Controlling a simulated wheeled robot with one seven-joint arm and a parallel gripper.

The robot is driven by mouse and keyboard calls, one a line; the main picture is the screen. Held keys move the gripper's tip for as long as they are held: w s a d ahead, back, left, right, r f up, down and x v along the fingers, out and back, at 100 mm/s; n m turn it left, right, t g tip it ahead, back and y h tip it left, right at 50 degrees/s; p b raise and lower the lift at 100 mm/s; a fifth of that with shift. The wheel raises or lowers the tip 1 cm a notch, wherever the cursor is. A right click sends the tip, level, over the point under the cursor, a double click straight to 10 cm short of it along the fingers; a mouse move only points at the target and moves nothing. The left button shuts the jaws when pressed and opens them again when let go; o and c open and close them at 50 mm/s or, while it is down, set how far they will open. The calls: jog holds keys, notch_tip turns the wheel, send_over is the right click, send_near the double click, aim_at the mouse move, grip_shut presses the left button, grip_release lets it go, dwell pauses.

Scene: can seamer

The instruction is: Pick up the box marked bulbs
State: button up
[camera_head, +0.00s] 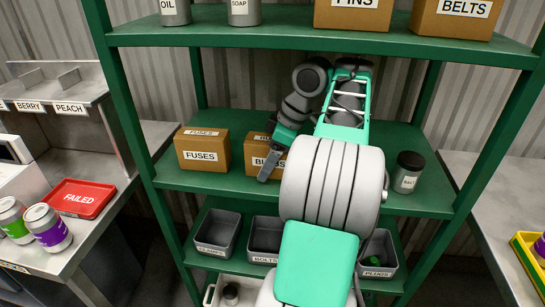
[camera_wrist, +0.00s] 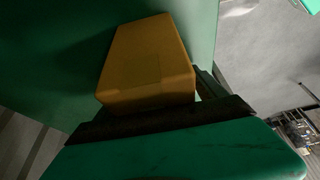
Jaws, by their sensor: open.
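The box marked bulbs (camera_head: 254,150) is a brown carton on the middle green shelf, with its label partly covered by my gripper. My gripper (camera_head: 270,168) is open, with a dark finger slanting down in front of the box's right part. In the wrist view a plain brown box (camera_wrist: 150,62), which appears to be the same one, lies just beyond the dark jaw edge (camera_wrist: 165,120). No label shows on it there. I cannot tell whether the box is between the fingers or whether they touch it.
A box marked fuses (camera_head: 202,150) stands close on the left. A dark-lidded jar (camera_head: 407,172) stands on the shelf's right side, beyond my arm. The upper shelf (camera_head: 290,40) carries boxes and cans above. Grey bins (camera_head: 217,232) sit on the shelf below.

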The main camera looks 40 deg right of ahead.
jog(key=shift+c, duration=0.2)
jog(key=c, duration=1.6)
jog(key=shift+o, duration=0.2)
